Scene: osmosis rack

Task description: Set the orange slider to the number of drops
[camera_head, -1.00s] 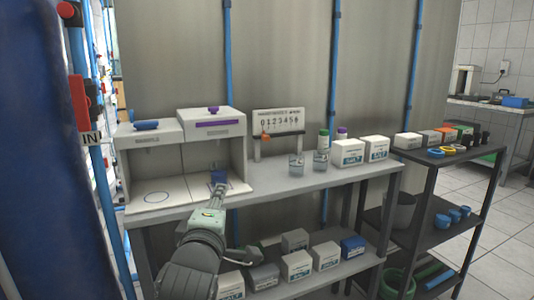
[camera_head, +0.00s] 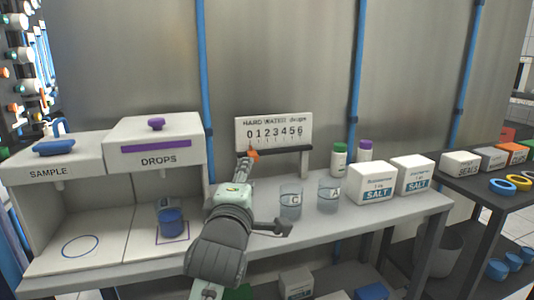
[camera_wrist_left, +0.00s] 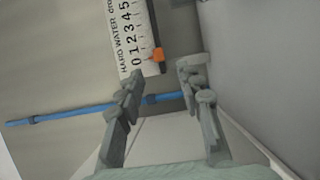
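The orange slider (camera_head: 253,155) sits on the dark rail of a white board (camera_head: 272,131) headed HARD WATER drops, with digits 0 to 6. It is at the low end, near 0 and 1. In the left wrist view the slider (camera_wrist_left: 157,55) lies just beyond my left gripper's fingertips, roughly between them. My left gripper (camera_wrist_left: 163,73) is open and empty; in the head view its fingertips (camera_head: 244,166) are just below the slider. A blue-banded cup (camera_head: 171,222) stands on the square mark under the DROPS dispenser (camera_head: 157,147). My right gripper is out of view.
The SAMPLE dispenser (camera_head: 56,159) stands at the left. Beakers (camera_head: 291,200) and (camera_head: 328,195) marked C and A stand right of my arm, with bottles (camera_head: 340,160) behind. White salt boxes (camera_head: 370,183) stand further right. The shelf front (camera_head: 400,215) has some free room.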

